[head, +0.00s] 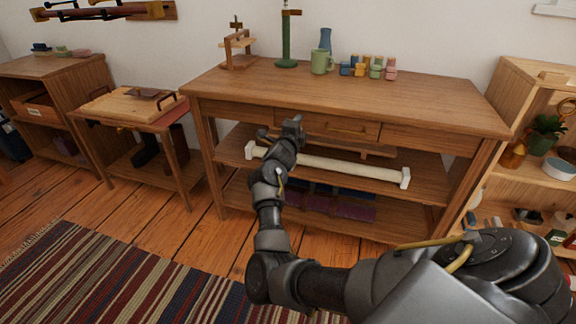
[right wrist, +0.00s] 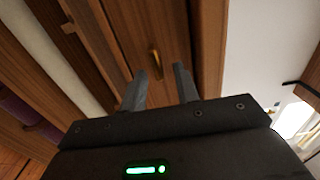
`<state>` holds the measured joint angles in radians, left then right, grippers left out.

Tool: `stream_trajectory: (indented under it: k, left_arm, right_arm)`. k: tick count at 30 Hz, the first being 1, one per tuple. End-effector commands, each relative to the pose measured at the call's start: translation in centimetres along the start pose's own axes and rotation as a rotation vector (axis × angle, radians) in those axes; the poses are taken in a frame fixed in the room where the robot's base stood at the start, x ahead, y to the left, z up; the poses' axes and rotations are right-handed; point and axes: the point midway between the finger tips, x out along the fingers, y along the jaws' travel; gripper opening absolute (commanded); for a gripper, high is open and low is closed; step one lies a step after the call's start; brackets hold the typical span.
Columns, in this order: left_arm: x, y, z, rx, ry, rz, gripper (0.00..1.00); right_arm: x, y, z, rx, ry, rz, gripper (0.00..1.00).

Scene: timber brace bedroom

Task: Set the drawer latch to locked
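The wooden workbench (head: 440,110) has a drawer (head: 358,131) in the middle of its front, under the top. A small brass piece (right wrist: 155,63) is fixed on the wooden front in the right wrist view. I cannot tell if it is the latch or a pull, or how it is set. My right gripper (head: 290,125) is in front of the drawer's left part and hides some of it. In the right wrist view its two fingers (right wrist: 160,80) are apart with nothing between them, and the brass piece appears just beyond the tips. My left gripper is not in view.
A long white bar (head: 335,166) lies across the bench's middle shelf, below my right gripper. A shelf unit (head: 510,90) is at right. A striped rug (head: 100,275) covers the front floor.

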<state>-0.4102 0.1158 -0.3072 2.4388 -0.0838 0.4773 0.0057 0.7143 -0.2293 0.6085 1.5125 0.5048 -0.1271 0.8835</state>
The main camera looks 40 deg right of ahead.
Motion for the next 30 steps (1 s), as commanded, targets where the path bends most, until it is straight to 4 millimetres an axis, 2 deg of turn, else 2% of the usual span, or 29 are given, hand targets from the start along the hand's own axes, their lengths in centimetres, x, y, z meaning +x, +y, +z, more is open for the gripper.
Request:
stream_trajectory:
  k: [5, 8, 18, 26, 30]
  left_arm:
    - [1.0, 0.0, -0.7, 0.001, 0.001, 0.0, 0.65]
    - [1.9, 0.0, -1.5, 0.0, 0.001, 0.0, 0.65]
    - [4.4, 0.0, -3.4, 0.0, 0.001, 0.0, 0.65]
    - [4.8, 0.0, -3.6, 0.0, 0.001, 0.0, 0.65]
    - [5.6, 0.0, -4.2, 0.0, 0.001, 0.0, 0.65]
  right_arm:
    - [0.0, -0.6, 0.0, -0.116, 0.0, -0.001, 0.31]
    - [0.1, -1.1, 0.0, -0.272, 0.0, -0.001, 0.31]
    - [0.1, -2.0, 0.8, -1.006, 0.001, -0.003, 0.31]
    - [0.1, -1.9, 1.7, -1.57, 0.005, -0.003, 0.31]
    - [-3.0, -1.9, 1.9, -1.585, -0.005, 0.001, 0.31]
